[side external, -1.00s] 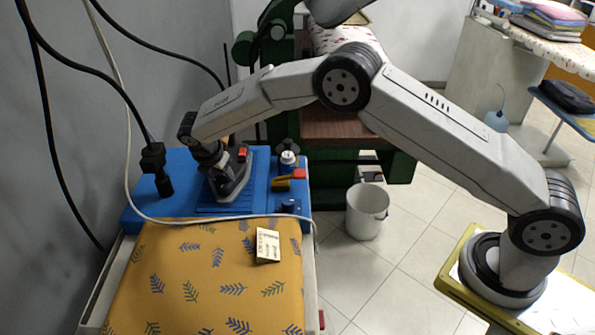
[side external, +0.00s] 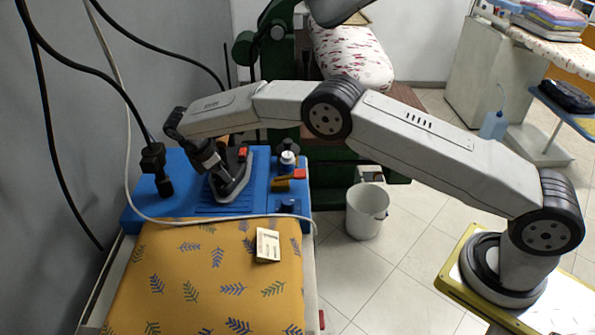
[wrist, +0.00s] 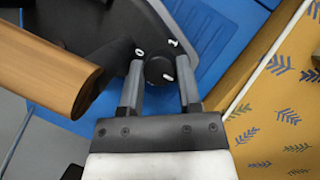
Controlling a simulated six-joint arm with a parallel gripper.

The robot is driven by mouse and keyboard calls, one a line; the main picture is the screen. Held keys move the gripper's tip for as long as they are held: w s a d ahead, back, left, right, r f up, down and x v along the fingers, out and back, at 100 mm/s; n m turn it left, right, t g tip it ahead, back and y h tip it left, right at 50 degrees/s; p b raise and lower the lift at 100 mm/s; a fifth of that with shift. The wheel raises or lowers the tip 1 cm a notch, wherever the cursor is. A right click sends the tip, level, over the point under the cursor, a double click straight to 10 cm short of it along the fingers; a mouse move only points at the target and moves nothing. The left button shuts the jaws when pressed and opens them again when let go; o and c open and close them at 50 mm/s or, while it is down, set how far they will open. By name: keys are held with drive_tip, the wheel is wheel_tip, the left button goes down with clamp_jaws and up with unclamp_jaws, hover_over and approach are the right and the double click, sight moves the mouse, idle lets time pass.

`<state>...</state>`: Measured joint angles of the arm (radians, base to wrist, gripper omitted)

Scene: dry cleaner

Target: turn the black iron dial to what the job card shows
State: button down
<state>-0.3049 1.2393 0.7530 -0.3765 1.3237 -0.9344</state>
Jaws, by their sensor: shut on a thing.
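The iron (side external: 235,180) stands on a blue ironing station (side external: 205,208) in the side view. Its dark body (wrist: 85,22) and wooden handle (wrist: 50,62) show in the wrist view. The black dial (wrist: 158,70) sits between the two fingertips of my gripper (wrist: 160,63), which is shut on it. A white mark shows on the dial, toward its lower right.
A white cord (side external: 220,220) crosses in front of the blue station. Black cables hang at the left. A white bucket (side external: 367,210) is on the floor.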

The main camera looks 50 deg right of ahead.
drive_tip(key=shift+c, duration=1.4)
unclamp_jaws()
drive_tip(key=shift+r, duration=0.15)
drive_tip(key=v, duration=0.7)
drive_tip(key=shift+a+r, duration=0.25)
drive_tip(key=shift+r, duration=0.1)
drive_tip(key=shift+r, duration=0.1)
